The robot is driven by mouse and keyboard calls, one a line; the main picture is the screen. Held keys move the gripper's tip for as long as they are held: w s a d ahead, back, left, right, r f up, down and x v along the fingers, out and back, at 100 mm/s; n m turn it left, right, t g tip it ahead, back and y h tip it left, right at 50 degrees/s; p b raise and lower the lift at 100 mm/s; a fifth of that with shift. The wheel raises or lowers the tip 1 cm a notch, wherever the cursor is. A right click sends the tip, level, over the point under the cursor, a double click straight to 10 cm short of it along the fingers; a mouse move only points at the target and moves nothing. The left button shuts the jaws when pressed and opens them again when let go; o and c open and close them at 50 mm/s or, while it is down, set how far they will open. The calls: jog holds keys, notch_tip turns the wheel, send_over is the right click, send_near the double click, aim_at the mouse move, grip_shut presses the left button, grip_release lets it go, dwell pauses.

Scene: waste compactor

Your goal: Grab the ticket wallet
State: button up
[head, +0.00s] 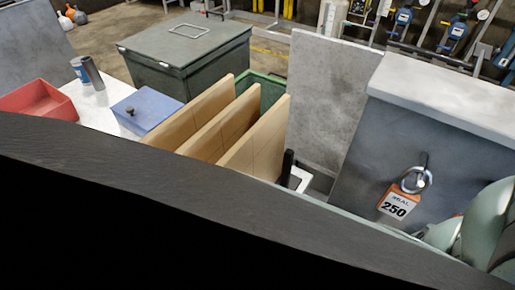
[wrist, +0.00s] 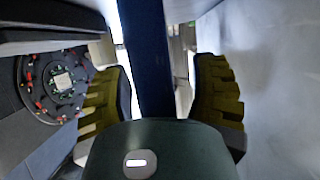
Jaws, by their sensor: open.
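My gripper (wrist: 160,70) shows in the wrist view with its two yellow-padded fingers wide apart. A dark blue upright slab (wrist: 148,50) stands between the fingers, nearer the left one, and I see no finger pressing on it. It may be the ticket wallet, but I cannot tell for sure. Its lower end is hidden behind the gripper's dark palm. In the head view I cannot make out the wallet or the gripper's fingers, and a large black shape covers the lower part.
A red tray (head: 38,101) and a blue box (head: 147,109) sit at left. A pale surface (wrist: 280,90) flanks the right finger.

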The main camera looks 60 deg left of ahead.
grip_shut()
dwell(0.3)
dwell(0.5)
